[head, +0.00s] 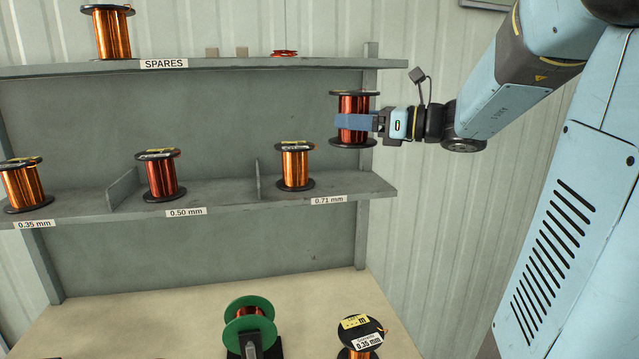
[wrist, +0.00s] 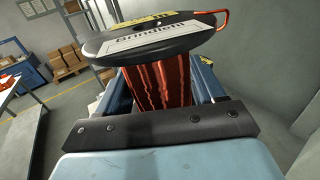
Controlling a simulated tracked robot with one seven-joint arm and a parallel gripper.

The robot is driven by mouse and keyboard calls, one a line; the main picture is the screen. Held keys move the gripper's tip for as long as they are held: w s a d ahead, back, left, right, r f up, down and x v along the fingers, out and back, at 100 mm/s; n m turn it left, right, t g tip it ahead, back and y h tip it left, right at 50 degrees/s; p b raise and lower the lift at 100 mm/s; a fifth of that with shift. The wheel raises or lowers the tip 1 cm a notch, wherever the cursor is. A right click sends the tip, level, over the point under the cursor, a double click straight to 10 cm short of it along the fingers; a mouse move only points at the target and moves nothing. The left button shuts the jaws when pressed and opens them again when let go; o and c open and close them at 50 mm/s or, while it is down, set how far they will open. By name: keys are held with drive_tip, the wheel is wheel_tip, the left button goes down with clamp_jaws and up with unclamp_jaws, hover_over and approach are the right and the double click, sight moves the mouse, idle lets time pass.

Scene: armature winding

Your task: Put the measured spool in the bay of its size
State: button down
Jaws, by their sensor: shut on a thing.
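My gripper (head: 357,123) is shut on a spool of dark red copper wire (head: 353,105) with black flanges. The spool is upright in the air at the right end of the rack, in front of the upper right part of the 0.71 mm bay. In the wrist view the spool (wrist: 160,85) stands between the fingers; its top flange label is only partly readable. The middle shelf (head: 230,195) has bays labelled 0.35 mm (head: 34,224), 0.50 mm (head: 186,212) and 0.71 mm (head: 328,200). Each bay holds one spool: orange-gold (head: 24,186), dark red (head: 162,175) and gold (head: 295,166).
Low dividers (head: 124,187) separate the bays. The top shelf, labelled SPARES (head: 164,64), holds a copper spool (head: 107,33) and a small red coil (head: 284,53). On the bench (head: 180,320) stand a green-flanged spool on a holder (head: 249,313) and a spool tagged 0.35 mm (head: 362,328).

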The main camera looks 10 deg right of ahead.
drive_tip(key=shift+d, duration=0.3)
drive_tip(key=shift+w+d+f, duration=0.1)
drive_tip(key=shift+w, duration=0.2)
drive_tip(key=w+f, duration=0.2)
drive_tip(key=w, duration=0.2)
drive_tip(key=w+d+f, duration=0.1)
drive_tip(key=w+f, duration=0.5)
drive_tip(key=w, duration=0.1)
drive_tip(key=shift+w+d, duration=0.15)
drive_tip(key=shift+w, duration=0.2)
drive_tip(key=shift+w+d+f, duration=0.1)
drive_tip(key=shift+w+f, duration=0.65)
drive_tip(key=shift+f, duration=1.6)
